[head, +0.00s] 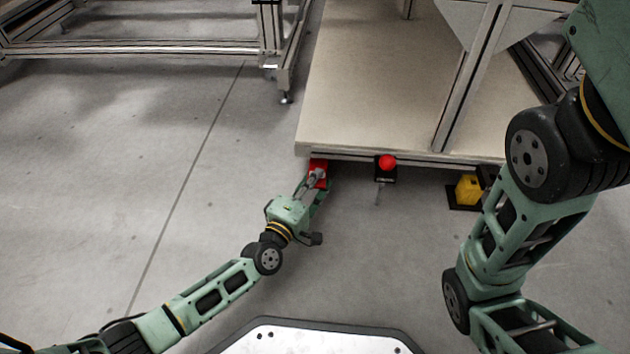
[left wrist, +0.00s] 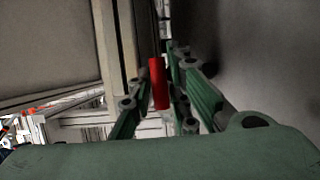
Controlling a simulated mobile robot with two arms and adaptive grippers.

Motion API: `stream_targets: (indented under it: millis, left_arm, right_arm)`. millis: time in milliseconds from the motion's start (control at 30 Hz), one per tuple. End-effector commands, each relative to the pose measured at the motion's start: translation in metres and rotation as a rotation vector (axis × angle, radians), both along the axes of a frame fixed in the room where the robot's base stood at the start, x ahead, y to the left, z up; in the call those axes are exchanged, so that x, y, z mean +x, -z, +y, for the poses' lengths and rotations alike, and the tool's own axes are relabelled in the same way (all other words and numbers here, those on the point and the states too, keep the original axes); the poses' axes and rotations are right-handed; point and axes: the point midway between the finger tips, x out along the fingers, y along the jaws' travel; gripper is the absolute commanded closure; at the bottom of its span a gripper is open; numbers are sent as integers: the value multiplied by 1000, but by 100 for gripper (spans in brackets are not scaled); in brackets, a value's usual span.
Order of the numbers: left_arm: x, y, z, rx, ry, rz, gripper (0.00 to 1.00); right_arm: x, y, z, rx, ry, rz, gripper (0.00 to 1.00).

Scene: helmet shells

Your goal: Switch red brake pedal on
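The red brake pedal (head: 319,167) sits low under the front left corner of the pale workbench in the head view. My left gripper (head: 317,178) is at it and covers part of it. In the left wrist view, a red part of the pedal (left wrist: 159,84) shows upright between the fingers of my left gripper (left wrist: 160,92). The fingers stand apart, with a gap visible on the left of the red part; contact cannot be made out. The pedal's on or off state cannot be told. My right gripper is out of view.
A red mushroom button (head: 388,162) on a black box is right of the pedal, at the edge of the workbench (head: 385,80). A yellow pedal (head: 468,189) lies further right, near my right arm. The floor (head: 100,185) at left is clear.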

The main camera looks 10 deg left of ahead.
Motion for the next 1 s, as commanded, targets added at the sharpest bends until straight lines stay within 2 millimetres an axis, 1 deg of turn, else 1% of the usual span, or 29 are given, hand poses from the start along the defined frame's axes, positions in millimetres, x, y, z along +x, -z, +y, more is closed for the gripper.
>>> stream_targets:
  millis: [33, 133, 167, 667, 833, 1000]
  left_arm:
    - [0, 0, 0, 0, 0, 0, 90]
    - [0, 0, 0, 0, 0, 0, 99]
    - [0, 0, 0, 0, 0, 0, 100]
    - [0, 1, 0, -1, -2, -3, 100]
    - [3, 7, 3, 4, -16, -50, 100]
    - [1, 11, 3, 3, -7, -106, 100]
  right_arm:
    - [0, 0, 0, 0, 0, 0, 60]
    - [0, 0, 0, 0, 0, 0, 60]
    - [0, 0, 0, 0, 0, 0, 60]
    - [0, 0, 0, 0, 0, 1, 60]
    - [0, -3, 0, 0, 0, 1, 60]
    - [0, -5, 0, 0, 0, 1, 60]
